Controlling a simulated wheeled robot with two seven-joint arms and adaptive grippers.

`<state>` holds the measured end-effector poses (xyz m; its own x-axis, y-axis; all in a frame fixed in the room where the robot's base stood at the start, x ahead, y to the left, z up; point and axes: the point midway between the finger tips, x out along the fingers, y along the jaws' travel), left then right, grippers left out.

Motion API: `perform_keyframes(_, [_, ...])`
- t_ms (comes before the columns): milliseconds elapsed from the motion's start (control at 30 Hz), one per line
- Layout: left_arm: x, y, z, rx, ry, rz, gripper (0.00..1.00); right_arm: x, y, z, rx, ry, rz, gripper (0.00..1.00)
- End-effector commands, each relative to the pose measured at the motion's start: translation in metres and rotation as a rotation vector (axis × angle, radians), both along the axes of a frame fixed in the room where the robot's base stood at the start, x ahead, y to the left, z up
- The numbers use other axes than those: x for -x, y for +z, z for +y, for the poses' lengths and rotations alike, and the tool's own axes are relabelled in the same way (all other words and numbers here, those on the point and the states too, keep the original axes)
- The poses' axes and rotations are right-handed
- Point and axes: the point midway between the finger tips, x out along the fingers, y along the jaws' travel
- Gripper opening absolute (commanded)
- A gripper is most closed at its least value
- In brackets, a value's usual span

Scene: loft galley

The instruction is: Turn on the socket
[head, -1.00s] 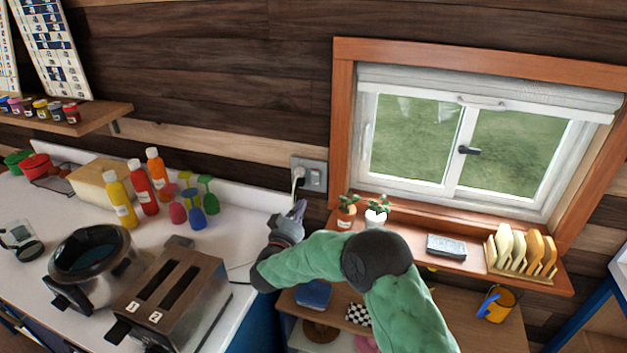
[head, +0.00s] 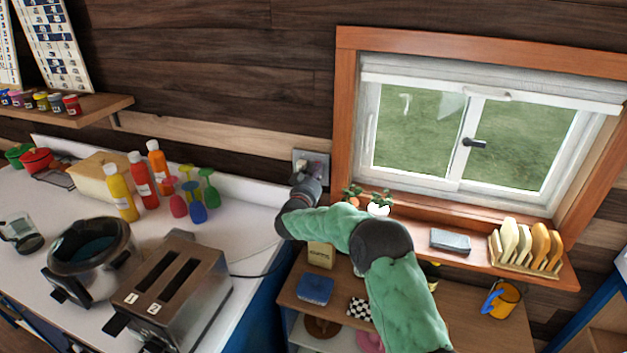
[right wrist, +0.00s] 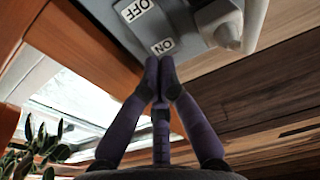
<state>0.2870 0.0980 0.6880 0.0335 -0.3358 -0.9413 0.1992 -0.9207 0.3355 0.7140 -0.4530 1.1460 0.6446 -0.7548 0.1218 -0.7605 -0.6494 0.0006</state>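The wall socket (head: 312,160) is a grey plate on the wood wall, just left of the window frame. In the right wrist view the socket (right wrist: 190,12) fills the top, with a switch (right wrist: 150,25) marked OFF and ON and a white plug (right wrist: 237,25) beside it. My right gripper (right wrist: 160,62) has its fingertips together, at or very close to the ON end of the switch; contact is unclear. In the head view the right gripper (head: 309,172) hides the lower part of the socket. My left gripper is not in view.
A window (head: 470,140) and a sill with small potted plants (head: 379,206) are right of the socket. A toaster (head: 172,288), coffee pot (head: 90,255), sauce bottles (head: 141,178) and coloured glasses (head: 197,212) stand on the white counter to the left.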

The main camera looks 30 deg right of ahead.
Motion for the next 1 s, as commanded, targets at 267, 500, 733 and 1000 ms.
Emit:
perform_keyframes(267, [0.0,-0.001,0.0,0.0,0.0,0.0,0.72,-0.003,0.001,-0.003,-0.001,0.0,-0.001,0.0])
perform_keyframes(500, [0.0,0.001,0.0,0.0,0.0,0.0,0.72,-0.003,0.002,-0.004,-0.003,0.0,0.003,0.0])
perform_keyframes(733, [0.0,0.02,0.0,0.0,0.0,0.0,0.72,-0.006,0.007,-0.008,-0.035,-0.001,0.03,0.0])
perform_keyframes(1000, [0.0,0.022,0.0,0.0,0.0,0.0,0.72,-0.007,0.003,-0.009,-0.05,-0.001,0.044,0.0])
